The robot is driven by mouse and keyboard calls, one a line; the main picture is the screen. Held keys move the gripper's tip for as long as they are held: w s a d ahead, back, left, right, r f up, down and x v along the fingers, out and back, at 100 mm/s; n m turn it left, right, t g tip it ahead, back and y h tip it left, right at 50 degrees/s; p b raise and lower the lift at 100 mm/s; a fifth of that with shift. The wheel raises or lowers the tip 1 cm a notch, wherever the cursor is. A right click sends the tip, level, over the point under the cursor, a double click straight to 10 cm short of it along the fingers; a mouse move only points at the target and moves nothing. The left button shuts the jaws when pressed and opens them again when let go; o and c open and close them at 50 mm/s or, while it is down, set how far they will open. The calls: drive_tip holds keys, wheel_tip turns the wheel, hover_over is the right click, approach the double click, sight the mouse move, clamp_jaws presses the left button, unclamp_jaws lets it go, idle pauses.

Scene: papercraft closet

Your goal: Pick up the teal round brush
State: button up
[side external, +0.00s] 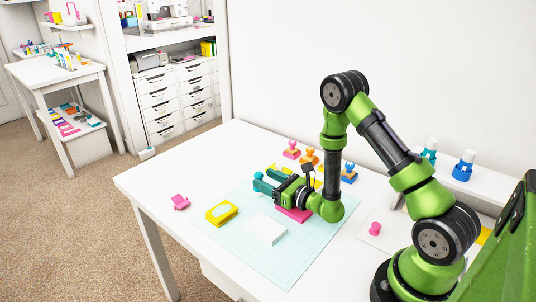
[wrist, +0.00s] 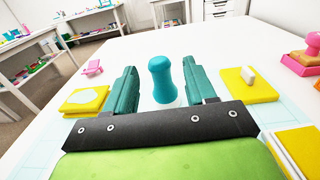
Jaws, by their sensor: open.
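The teal round brush (wrist: 162,80) stands upright on the table in the wrist view, with a rounded knob on top and a narrower neck below. My gripper (wrist: 159,68) is open, with its two teal fingers on either side of the brush. A gap shows between the brush and each finger. The brush's lower end is partly hidden by the gripper's dark front edge. In the side view my gripper (side external: 266,182) is low over the pale cutting mat (side external: 290,255), pointing left. There the brush is hard to tell from the teal fingers.
A yellow pad (side external: 221,212), a white block (side external: 266,229) and a pink piece (side external: 181,202) lie on the table left of and in front of my gripper. Several stamps, including a blue one (side external: 348,172), stand behind. The table's left end is clear.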

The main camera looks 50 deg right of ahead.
sight(262, 176)
drive_tip(key=w, duration=0.3)
drive_tip(key=shift+w, duration=0.3)
clamp_jaws()
drive_tip(key=shift+r, duration=0.15)
wheel_tip(262, 176, up, 10)
drive_tip(key=shift+f, duration=0.15)
idle(0.3)
